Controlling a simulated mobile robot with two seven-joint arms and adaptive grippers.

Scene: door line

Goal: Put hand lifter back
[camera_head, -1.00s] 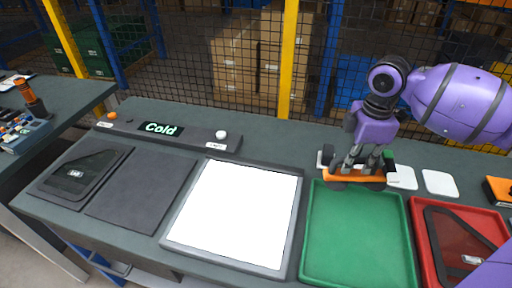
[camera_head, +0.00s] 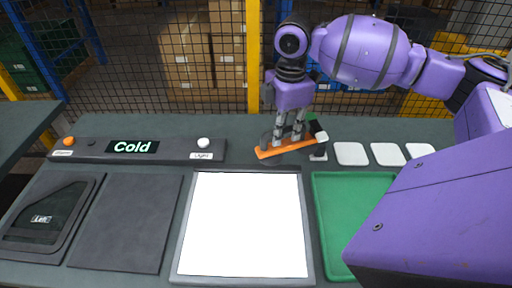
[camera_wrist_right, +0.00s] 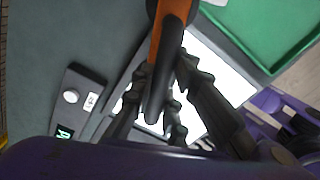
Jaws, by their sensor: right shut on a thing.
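The hand lifter, an orange bar (camera_head: 285,149) with dark parts, is held in my right gripper (camera_head: 290,136) at the back of the bench. It is behind the right back corner of the white lit panel (camera_head: 246,225), slanting up to the right. Whether it touches the bench is hard to tell. In the right wrist view an orange and black length of the lifter (camera_wrist_right: 171,35) runs between the dark fingers (camera_wrist_right: 165,100). The fingers hide part of it in the head view. My left gripper is not in view.
A green tray (camera_head: 329,215) lies right of the panel, partly hidden by my arm. White squares (camera_head: 350,153) lie behind it. A control strip (camera_head: 180,149) reading "Cold" and dark panels (camera_head: 128,222) are on the left. A mesh fence (camera_head: 120,70) stands behind the bench.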

